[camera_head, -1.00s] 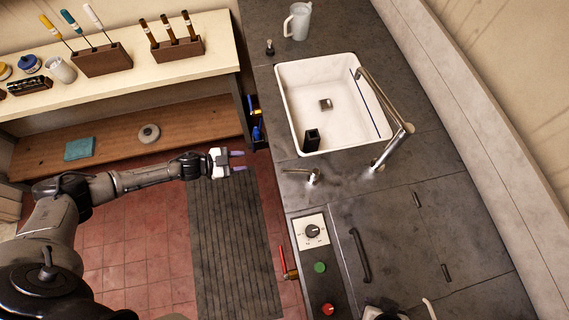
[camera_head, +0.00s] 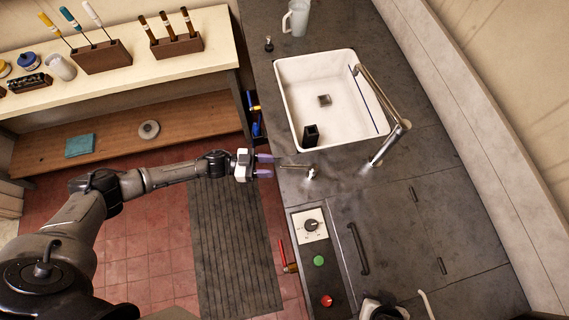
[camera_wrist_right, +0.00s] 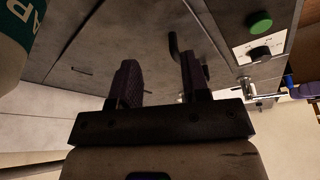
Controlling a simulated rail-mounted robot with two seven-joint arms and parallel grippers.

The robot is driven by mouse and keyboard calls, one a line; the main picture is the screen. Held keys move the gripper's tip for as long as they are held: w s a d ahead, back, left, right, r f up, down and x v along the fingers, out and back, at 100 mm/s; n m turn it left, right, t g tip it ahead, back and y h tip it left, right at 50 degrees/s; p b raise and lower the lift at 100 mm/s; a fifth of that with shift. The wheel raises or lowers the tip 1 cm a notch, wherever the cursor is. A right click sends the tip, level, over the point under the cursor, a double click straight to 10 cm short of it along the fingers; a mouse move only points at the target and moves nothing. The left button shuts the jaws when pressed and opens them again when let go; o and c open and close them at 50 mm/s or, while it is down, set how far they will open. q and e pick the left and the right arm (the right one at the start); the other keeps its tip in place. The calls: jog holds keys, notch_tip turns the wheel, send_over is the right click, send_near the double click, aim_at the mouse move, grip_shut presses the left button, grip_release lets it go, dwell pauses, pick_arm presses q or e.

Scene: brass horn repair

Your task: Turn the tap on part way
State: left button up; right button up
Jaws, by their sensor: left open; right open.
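The sink tap's metal spout (camera_head: 384,115) rises from the counter right of the white sink and reaches over the basin. A short lever handle (camera_head: 297,167) stands on the counter below the sink, its arm pointing left. My left gripper (camera_head: 268,165) is open and empty, just left of the lever's free end; a small gap seems to separate them. The lever also shows at the right of the right wrist view (camera_wrist_right: 248,89), near my left gripper (camera_wrist_right: 292,90). My right gripper (camera_wrist_right: 158,82) is open and empty above the dark counter.
A control panel with a dial (camera_head: 311,225), green button (camera_head: 318,261) and red button (camera_head: 326,300) lies below the lever. A red handle (camera_head: 282,252) sticks out at the counter's front. A black holder (camera_head: 311,134) stands in the sink (camera_head: 340,80). A jug (camera_head: 297,18) stands behind.

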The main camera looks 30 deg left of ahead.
aim_at(284, 166)
pick_arm(q)
jog(key=shift+p+x, duration=0.35)
jog(key=shift+x, duration=2.45)
jog(key=shift+a, duration=0.1)
grip_shut()
